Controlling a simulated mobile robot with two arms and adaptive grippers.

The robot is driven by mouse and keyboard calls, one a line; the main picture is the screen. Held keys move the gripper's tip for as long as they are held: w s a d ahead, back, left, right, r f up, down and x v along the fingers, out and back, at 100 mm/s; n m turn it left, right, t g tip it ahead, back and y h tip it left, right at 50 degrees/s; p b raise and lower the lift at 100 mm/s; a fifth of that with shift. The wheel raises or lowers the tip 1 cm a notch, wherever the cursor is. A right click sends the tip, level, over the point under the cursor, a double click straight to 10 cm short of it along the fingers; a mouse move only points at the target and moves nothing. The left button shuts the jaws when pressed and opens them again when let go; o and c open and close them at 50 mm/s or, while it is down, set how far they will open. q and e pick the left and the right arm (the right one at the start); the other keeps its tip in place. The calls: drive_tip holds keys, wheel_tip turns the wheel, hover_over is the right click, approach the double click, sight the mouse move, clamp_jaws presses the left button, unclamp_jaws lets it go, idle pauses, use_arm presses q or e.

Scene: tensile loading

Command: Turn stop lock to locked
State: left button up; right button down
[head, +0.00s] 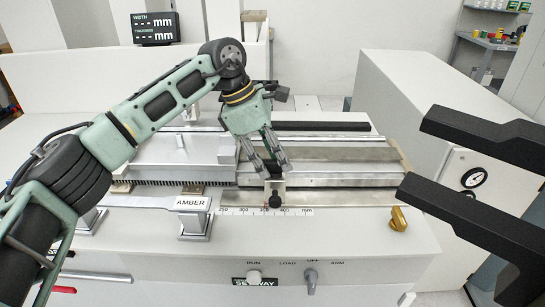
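A small stop with a round black knob (274,201) sits on the rail above a white printed scale (262,211). No label that I can read says which is the stop lock, or shows a locked mark. My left gripper (275,172) points down just above and behind the black knob. Its two fingers show a gap, with nothing seen between them; I cannot tell whether they touch the stop.
A grey block with an AMBER label (192,203) stands left of the scale. A white knob (254,277) and a grey switch (311,279) are on the front panel. A display (155,28) stands behind.

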use_arm(q)
drive_tip(key=v, duration=1.2)
drive_tip(key=shift+d, duration=0.1)
